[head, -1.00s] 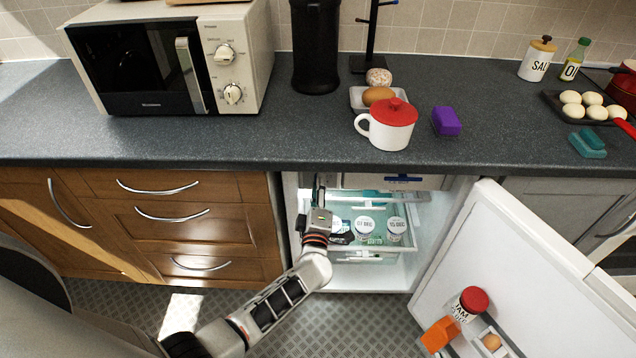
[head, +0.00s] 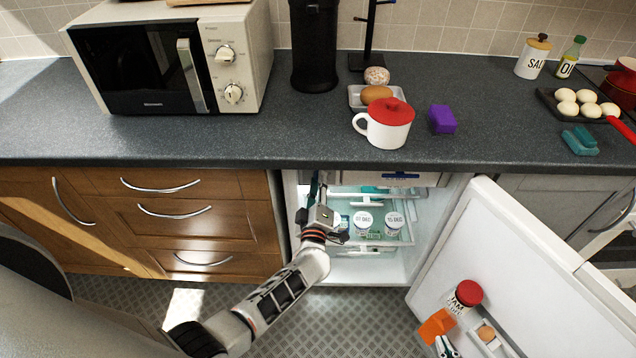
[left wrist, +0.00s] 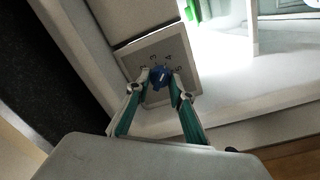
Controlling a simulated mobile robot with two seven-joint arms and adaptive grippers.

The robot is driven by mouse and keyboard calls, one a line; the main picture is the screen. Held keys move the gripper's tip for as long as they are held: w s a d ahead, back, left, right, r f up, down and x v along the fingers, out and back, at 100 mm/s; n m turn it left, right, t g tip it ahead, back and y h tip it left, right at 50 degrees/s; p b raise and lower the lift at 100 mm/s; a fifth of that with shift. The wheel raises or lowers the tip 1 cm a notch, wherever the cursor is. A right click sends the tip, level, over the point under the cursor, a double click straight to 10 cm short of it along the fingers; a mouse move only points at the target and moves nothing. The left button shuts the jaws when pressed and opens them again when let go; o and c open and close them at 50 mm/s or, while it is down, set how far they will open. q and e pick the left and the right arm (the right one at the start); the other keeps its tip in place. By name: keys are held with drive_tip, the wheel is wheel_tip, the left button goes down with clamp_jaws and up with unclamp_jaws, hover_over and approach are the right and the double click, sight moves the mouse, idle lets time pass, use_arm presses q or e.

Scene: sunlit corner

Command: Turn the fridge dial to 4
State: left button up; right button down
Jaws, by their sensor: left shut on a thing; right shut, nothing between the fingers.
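The fridge dial (left wrist: 160,77) is a small blue knob on a light grey square panel (left wrist: 183,57) in the left wrist view. Small digits surround it, tilted in the picture; I cannot tell which one it points to. My left gripper (left wrist: 160,84) is shut on the dial, one teal-padded finger on each side. In the head view my left gripper (head: 319,192) reaches into the upper left of the open fridge (head: 415,235), and the dial is hidden there.
The open fridge door (head: 500,235) stands at right, its rack holding a red-lidded jam jar (head: 466,294). Lidded jars (head: 363,224) stand inside the fridge. The counter (head: 260,140) overhangs it, with a red-lidded white mug (head: 387,128) near its edge. Wooden drawers (head: 190,225) are left.

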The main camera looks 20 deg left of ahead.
use_arm(q)
drive_tip(key=o, duration=1.1)
drive_tip(key=v, duration=1.2)
drive_tip(key=s+a+f+m+g+h, duration=0.1)
drive_tip(key=s+f+m+g+h, duration=0.2)
drive_tip(key=s+m, duration=0.6)
drive_tip(key=s+a+f+m+g+h, duration=0.2)
drive_tip(key=s+f+m+g+h, duration=0.2)
drive_tip(key=s+m, duration=0.5)
drive_tip(key=shift+s+f, duration=0.6)
drive_tip(key=shift+s, duration=0.6)
